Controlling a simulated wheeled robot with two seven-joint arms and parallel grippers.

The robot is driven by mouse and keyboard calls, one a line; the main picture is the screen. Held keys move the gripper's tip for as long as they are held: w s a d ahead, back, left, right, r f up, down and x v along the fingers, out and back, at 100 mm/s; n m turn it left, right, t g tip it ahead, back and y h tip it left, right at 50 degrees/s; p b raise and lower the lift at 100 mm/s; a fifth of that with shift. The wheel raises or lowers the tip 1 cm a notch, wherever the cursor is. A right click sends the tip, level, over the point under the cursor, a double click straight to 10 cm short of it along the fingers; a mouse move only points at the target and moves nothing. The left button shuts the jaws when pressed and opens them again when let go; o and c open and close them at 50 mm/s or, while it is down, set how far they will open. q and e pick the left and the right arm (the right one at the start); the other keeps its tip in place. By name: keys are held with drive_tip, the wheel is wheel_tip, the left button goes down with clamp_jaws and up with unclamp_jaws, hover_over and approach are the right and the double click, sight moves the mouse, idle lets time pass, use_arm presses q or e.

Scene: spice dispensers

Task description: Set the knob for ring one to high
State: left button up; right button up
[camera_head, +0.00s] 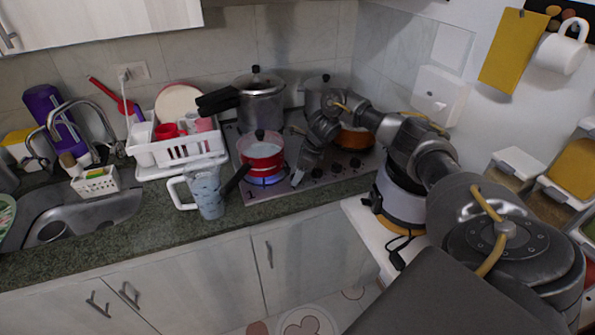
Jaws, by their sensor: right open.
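The stove (272,187) is set into the counter, with a row of dark knobs along its front strip. Two knobs, a middle one (317,173) and one farther right (336,168), show clear of my gripper. A red pot (262,152) with a black handle sits on the front left burner, and a blue flame (266,180) shows under it. My right gripper (299,179) points down, open, over the left end of the knob row. It hides the knob there, and I cannot tell whether it touches it. My left gripper is out of view.
A steel pressure cooker (261,101) and another pot (320,91) stand behind. A glass jug (207,191) stands left of the stove, close to the red pot's handle. A white dish rack (185,149) is farther left. A blender-like appliance (399,203) stands below my right arm.

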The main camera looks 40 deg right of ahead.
drive_tip(key=shift+w+a+f, duration=0.1)
drive_tip(key=shift+f, duration=0.2)
drive_tip(key=c, duration=1)
drive_tip(key=shift+m+t+h, duration=0.5)
drive_tip(key=shift+m+h, duration=0.2)
drive_tip(key=shift+m, duration=1.4)
drive_tip(key=shift+r, duration=0.1)
drive_tip(key=o, duration=1)
drive_tip(key=shift+a, duration=0.1)
